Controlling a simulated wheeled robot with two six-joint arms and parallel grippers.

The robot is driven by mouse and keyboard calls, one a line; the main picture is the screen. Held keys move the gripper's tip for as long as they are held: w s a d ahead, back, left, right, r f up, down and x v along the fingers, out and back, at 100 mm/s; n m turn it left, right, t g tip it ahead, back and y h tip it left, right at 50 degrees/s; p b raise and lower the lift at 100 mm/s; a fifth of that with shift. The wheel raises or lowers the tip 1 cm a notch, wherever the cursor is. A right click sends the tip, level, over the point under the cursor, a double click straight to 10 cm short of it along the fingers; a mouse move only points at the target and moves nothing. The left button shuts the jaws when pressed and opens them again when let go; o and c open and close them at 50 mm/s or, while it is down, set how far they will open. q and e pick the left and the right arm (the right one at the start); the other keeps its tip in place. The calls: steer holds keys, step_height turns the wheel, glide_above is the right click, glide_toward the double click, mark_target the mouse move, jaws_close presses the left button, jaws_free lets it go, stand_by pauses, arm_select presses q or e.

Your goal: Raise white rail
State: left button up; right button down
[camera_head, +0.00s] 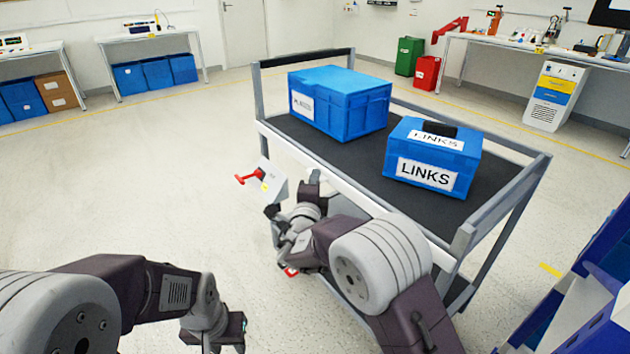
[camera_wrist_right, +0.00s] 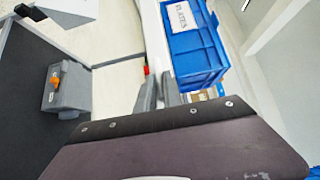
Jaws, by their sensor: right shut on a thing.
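Two blue crates, one large (camera_head: 338,103) and one labelled LINKS (camera_head: 432,158), stand on the trolley. A grey box with a red handle (camera_head: 268,186) is left of the rail. A blue rack (camera_head: 585,290) is at the right edge. The floor left is clear.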

step_height(320, 180, up, 7)
steer(key=p, duration=0.7)
steer(key=c, duration=1.5)
jaws_free()
steer(key=shift+r, duration=0.15)
steer(key=s, duration=0.3)
steer(key=s+a+p, duration=0.1)
steer(key=s, duration=0.2)
steer(key=s+p, duration=0.1)
steer(key=s, duration=0.2)
steer(key=shift+a, duration=0.2)
